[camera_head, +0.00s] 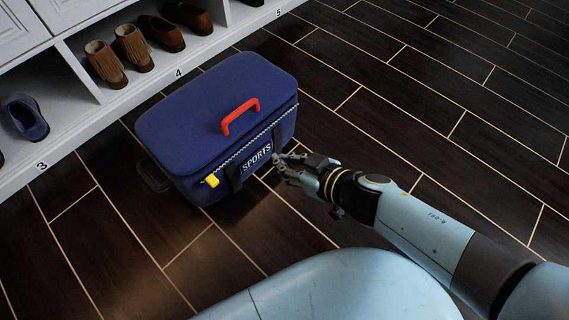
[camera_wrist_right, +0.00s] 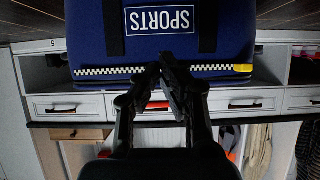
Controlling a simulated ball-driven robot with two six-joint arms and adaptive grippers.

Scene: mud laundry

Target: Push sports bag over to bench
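The blue sports bag (camera_head: 190,110) stands upright on the dark floor, with a red top handle, a yellow zip pull and a "SPORTS" label on its front. Its far side is close to the white bench (camera_head: 110,119); I cannot tell whether they touch. My right gripper (camera_head: 283,164) is at the bag's front face, by the right end of the label. In the right wrist view the bag (camera_wrist_right: 222,40) appears upside down behind my fingertips (camera_wrist_right: 160,68), which meet with nothing between them. Contact with the bag is not clear. My left gripper is not in view.
The bench's numbered cubbies hold brown fringed boots (camera_head: 118,57), brown shoes (camera_head: 165,33) and a blue shoe (camera_head: 26,117). Dark plank floor (camera_head: 420,80) is clear to the right of the bag and in front of it at the left.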

